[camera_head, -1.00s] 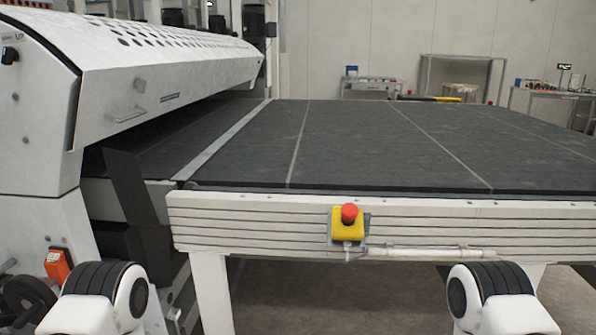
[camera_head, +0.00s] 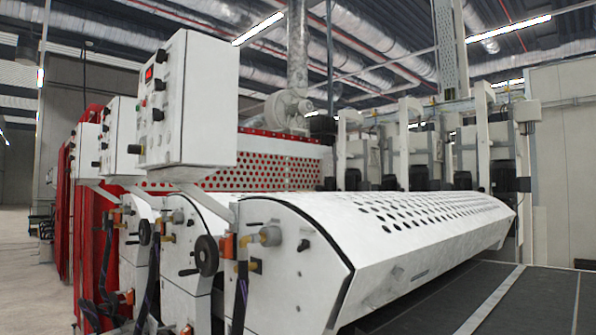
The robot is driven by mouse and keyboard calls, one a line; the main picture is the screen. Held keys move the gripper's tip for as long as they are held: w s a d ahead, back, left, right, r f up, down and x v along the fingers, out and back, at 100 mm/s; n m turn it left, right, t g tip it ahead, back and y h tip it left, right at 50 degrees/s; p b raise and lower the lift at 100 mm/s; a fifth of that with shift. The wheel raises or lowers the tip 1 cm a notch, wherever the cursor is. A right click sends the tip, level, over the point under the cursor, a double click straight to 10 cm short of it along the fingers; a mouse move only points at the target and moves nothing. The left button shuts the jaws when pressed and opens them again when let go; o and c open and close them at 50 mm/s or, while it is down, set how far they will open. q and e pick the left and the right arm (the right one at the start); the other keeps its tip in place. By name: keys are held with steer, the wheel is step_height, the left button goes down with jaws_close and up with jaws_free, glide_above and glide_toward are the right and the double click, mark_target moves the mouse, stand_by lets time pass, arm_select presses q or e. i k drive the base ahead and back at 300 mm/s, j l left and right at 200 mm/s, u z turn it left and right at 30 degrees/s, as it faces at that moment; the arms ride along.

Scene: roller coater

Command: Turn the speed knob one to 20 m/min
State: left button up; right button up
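The nearest white control box (camera_head: 204,100) stands on the coater at the upper left. Its narrow left face carries a small lit red display (camera_head: 149,74) and several dark knobs and buttons, including a knob (camera_head: 158,115) low on the panel. I cannot tell which one is speed knob one, and its scale is too small to read. Further boxes with dark knobs stand behind it, such as the second box (camera_head: 123,140). Neither of my grippers is in view.
The coater's white perforated hood (camera_head: 400,235) fills the middle and right. A black handwheel (camera_head: 205,255) and hoses stick out of its near end. The dark conveyor bed (camera_head: 430,303) lies at the lower right. Open floor (camera_head: 25,270) shows at the far left.

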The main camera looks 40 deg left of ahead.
mark_target(135, 149)
steer(key=u, duration=2)
